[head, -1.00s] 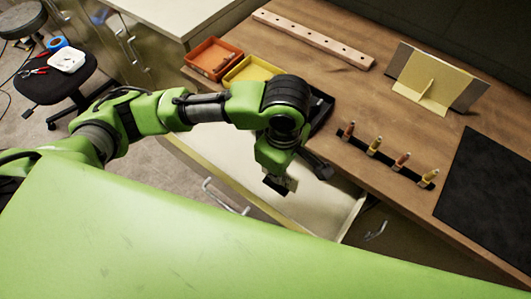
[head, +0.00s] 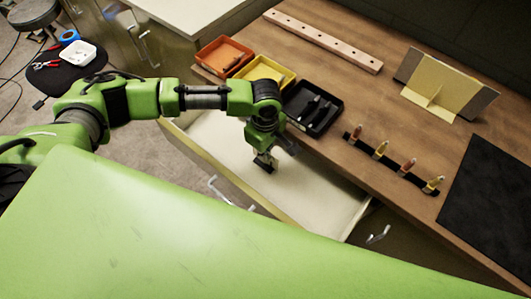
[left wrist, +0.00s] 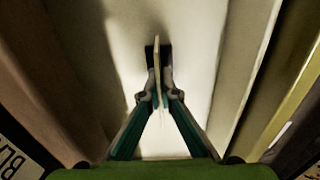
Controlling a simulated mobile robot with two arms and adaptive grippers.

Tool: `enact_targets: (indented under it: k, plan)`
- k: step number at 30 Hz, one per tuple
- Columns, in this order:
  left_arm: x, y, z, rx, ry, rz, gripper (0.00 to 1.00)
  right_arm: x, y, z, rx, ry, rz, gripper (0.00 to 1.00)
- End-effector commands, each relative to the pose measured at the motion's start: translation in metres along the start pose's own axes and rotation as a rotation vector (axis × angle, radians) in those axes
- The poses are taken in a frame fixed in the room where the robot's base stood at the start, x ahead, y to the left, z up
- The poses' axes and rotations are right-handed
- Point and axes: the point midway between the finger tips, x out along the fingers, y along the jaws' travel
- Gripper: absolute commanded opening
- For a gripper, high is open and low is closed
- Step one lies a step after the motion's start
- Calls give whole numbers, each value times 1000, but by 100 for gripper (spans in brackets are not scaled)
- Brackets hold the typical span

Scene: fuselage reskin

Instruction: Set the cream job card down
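My left gripper (head: 265,166) hangs down over the open pale drawer (head: 325,185) under the workbench. In the left wrist view its two dark fingertips (left wrist: 158,70) are closed on the cream job card (left wrist: 157,50), which shows edge-on as a thin upright strip between them. The card is mostly hidden by the gripper in the head view. The pale drawer floor (left wrist: 115,25) lies below the card, with a shadow on it; I cannot tell whether the card touches it. My right gripper is out of view.
Orange (head: 224,54), yellow (head: 285,68) and black (head: 331,119) trays line the bench edge behind the drawer. A black rack (head: 397,167) holds several small coloured items. A dark mat (head: 490,190) lies at right. The drawer's front wall (head: 278,213) is near the gripper.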

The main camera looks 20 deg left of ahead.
Motion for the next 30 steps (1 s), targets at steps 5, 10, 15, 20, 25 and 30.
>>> enact_targets:
  k: [5, 10, 15, 20, 25, 30]
  plan:
    - [4, 0, 0, 0, -1, 2, 0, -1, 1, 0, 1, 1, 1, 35]
    - [5, 0, 1, 0, -1, 1, 0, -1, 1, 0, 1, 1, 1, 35]
    - [6, 0, 1, 0, -1, 0, 21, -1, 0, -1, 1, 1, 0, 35]
    - [6, 0, 0, 0, 0, 1, 21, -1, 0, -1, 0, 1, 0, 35]
    - [5, 0, 0, 0, 0, 2, 21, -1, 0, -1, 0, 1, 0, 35]
    - [-12, 1, 0, 0, -1, 5, 21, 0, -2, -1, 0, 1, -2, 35]
